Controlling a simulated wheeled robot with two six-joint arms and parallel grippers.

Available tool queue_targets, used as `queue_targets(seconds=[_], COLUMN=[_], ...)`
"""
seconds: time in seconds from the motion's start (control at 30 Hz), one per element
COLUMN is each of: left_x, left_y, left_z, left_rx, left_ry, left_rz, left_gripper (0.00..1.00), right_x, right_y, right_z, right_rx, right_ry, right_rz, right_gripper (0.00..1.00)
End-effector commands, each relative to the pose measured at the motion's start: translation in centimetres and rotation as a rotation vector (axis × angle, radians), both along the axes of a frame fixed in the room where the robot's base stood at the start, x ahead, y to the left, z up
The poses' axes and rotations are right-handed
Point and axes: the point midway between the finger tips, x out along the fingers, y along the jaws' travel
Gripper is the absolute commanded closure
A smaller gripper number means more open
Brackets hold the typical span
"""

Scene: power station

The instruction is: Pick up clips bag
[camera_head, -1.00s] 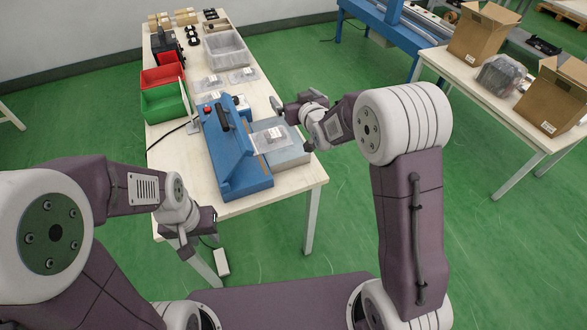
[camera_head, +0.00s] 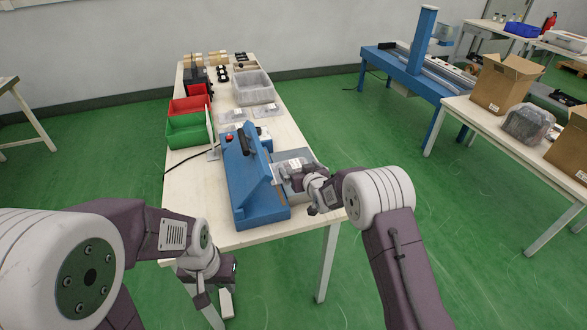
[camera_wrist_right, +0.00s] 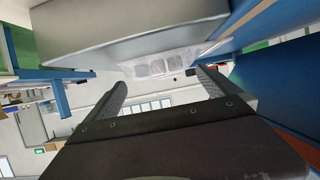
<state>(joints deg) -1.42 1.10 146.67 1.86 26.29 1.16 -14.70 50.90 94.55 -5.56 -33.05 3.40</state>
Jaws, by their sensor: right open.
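A clear bag of small grey pieces with a pale label, apparently the clips bag (camera_head: 293,167), lies on the grey platform (camera_wrist_right: 120,30) at the right side of a blue sealing machine (camera_head: 250,182). It also shows in the right wrist view (camera_wrist_right: 165,64), beyond and between the fingertips. My right gripper (camera_wrist_right: 160,88) is open and empty, close to the bag; in the head view it is beside the platform (camera_head: 304,184), partly hidden by its own wrist. My left gripper (camera_head: 219,292) hangs low beside the table's front edge; its jaws are unclear.
Similar clear bags (camera_head: 233,116), a grey bin (camera_head: 253,88), a green bin (camera_head: 188,131) and a red bin (camera_head: 190,104) stand farther back on the table (camera_head: 190,186). At right, another table holds cardboard boxes (camera_head: 501,84) and a filled bag. Green floor between is clear.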

Motion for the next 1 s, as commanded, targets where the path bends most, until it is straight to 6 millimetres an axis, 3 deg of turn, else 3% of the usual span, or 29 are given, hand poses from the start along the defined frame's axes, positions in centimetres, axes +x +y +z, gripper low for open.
queue_targets(seconds=[0.2,0.47,0.57,0.7,0.77,1.0], left_x=[0.0,0.0,0.0,0.0,0.0,0.0], left_y=[0.0,0.0,0.0,0.0,0.0,0.0], left_z=[-0.1,-0.1,-0.1,-0.1,-0.1,0.0], left_rx=[0.0,0.0,0.0,0.0,0.0,0.0], left_ry=[0.0,0.0,0.0,0.0,0.0,0.0], left_rz=[0.0,0.0,0.0,0.0,0.0,0.0], left_gripper=[0.64,0.64,0.64,0.64,0.64,0.64], right_x=[2.7,3.1,3.1,3.1,3.1,3.1], right_y=[1.0,1.1,1.1,1.1,1.1,1.1], right_z=[-1.4,-1.6,-1.6,-1.5,-1.5,-1.2], right_rx=[0.001,0.0,0.0,0.0,0.0,0.0], right_ry=[-0.001,0.001,0.001,0.001,0.0,-0.001], right_rz=[0.0,0.0,0.0,0.0,0.0,0.0], right_gripper=[0.0,0.0,0.22,0.61,0.7,0.7])
